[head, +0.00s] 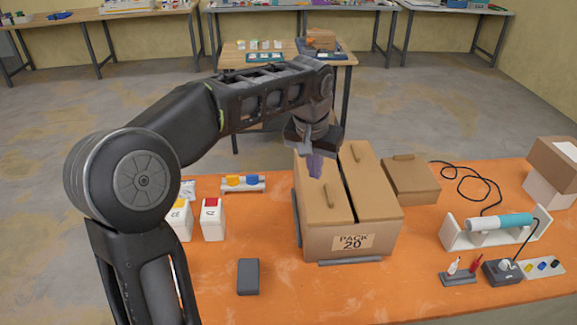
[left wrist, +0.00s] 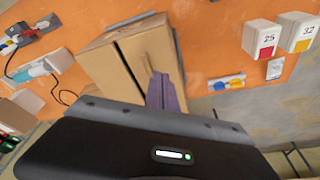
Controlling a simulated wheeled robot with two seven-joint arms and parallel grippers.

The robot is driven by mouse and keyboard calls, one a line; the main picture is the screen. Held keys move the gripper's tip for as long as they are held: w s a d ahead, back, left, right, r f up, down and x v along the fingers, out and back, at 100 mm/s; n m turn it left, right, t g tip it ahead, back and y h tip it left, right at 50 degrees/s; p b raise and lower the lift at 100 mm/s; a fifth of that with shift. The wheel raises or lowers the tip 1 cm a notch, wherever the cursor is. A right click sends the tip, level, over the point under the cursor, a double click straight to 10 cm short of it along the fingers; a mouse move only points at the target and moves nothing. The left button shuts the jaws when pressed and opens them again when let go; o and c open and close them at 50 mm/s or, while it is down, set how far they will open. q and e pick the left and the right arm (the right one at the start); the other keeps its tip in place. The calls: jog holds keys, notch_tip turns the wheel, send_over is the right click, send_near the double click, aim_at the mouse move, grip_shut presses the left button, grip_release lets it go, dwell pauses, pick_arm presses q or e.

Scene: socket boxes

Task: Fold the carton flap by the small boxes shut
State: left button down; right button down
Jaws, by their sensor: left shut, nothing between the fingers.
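The brown carton (head: 330,243) marked PACK 20 stands on the orange table. Its left flap (head: 322,205), on the side of the small boxes, lies across the top, flat or nearly flat. Its right flap (head: 372,190) also covers the top, with a narrow dark gap between them. Each flap has a small handle. My left gripper (head: 315,165) is shut and empty, its purple fingers pointing down at the far part of the left flap. In the left wrist view the fingers (left wrist: 162,92) overlap that flap (left wrist: 148,58); contact is unclear. My right gripper is not in view.
Small white boxes (head: 212,222) with coloured labels stand left of the carton. A smaller brown box (head: 410,183) is behind right. A stand with a teal cylinder (head: 500,222) and a cable are at right. A dark block (head: 248,277) lies at front left.

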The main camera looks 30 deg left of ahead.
pick_arm(q)
notch_tip(320, 180, up, 4)
jog(key=shift+r, duration=0.1)
dwell(0.6)
